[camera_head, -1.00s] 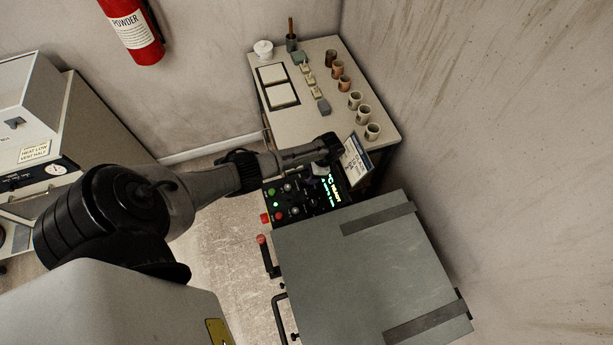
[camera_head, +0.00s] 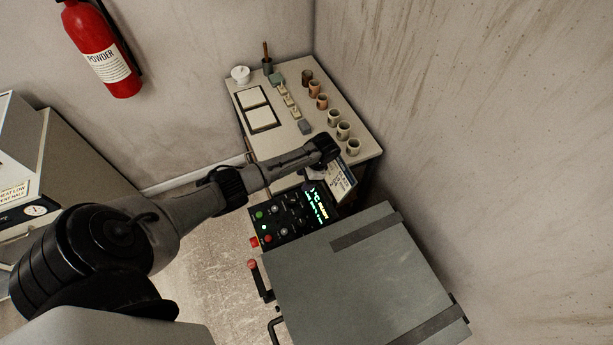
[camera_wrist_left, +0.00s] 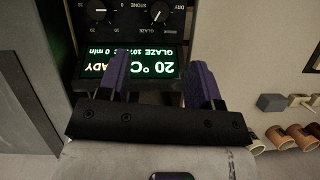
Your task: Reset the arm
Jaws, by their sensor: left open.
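In the head view, the wrist hides most of this gripper. In the left wrist view, the fingers lie in front of the black control panel (camera_wrist_left: 130,30), whose green display (camera_wrist_left: 135,60) reads 20 °C and appears upside down. Whether the fingers touch the panel cannot be told. My right gripper is not in view.
A table (camera_head: 285,145) behind holds several cups (camera_head: 343,131), small blocks, two white tiles (camera_head: 262,118) and a white lidded pot (camera_head: 240,74). A placard (camera_head: 342,182) stands by the panel. A handle (camera_head: 260,280) projects from the box. A fire extinguisher (camera_head: 100,50) hangs on the wall.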

